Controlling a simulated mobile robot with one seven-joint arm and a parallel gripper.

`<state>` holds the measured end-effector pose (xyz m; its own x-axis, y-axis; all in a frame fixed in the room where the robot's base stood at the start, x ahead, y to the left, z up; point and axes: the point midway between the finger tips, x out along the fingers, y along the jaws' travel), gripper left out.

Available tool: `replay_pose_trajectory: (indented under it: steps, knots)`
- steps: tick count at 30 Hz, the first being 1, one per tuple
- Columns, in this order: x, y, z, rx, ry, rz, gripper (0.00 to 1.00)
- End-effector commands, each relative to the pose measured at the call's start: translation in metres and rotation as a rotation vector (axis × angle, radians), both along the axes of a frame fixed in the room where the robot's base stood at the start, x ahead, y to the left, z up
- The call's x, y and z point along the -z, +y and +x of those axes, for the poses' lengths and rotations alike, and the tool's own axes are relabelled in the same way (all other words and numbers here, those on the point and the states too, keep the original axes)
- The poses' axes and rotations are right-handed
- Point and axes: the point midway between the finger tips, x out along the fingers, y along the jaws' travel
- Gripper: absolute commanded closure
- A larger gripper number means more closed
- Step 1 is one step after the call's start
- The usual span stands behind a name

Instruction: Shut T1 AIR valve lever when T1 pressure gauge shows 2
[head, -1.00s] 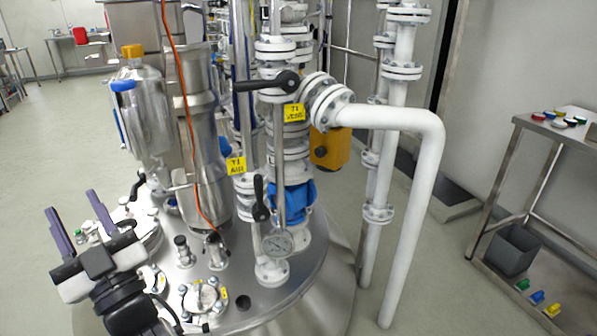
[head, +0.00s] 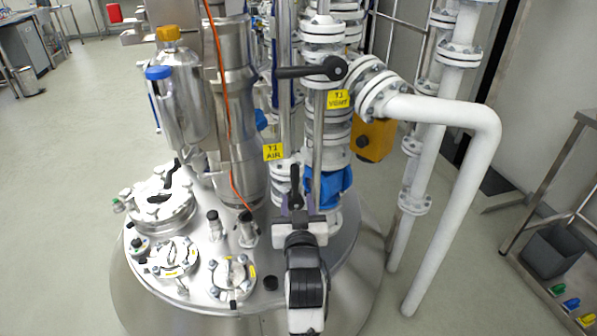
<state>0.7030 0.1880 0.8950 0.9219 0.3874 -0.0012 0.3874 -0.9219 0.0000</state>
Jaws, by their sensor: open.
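The T1 AIR valve lever (head: 295,182) is black and stands roughly upright on a white-flanged pipe, below and right of the yellow T1 AIR label (head: 273,152). My gripper (head: 298,206) is open, its purple fingers pointing away from the camera at the lever's lower part. The fingers appear to be on either side of the lever, but I cannot tell whether they touch it. The T1 pressure gauge does not show now; my gripper and wrist cover the place where it sits, so its reading is hidden.
A second black lever (head: 312,71) lies horizontal above, by the yellow T1 VENT label (head: 338,100). A thick white pipe (head: 480,170) bends down on the right. Clamped ports (head: 232,278) and a steel canister (head: 182,100) stand left. A grey bin (head: 553,252) is far right.

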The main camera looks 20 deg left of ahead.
Motion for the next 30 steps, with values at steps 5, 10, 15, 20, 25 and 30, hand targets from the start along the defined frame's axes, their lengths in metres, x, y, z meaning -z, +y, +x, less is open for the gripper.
replay_pose_trajectory:
  steps: [5,10,15,20,25,30]
  knots:
    - [-0.004,0.016,0.038,0.0,-0.001,-0.003,0.6]
    - [-0.004,0.029,0.069,0.0,-0.002,-0.002,0.6]
    - [-0.002,0.038,0.089,0.0,-0.002,0.0,0.6]
    - [-0.001,0.041,0.097,0.0,-0.001,-0.001,0.6]
    - [0.0,0.042,0.099,0.0,-0.001,0.0,0.6]
    - [-0.001,0.042,0.098,0.0,-0.001,0.0,0.66]
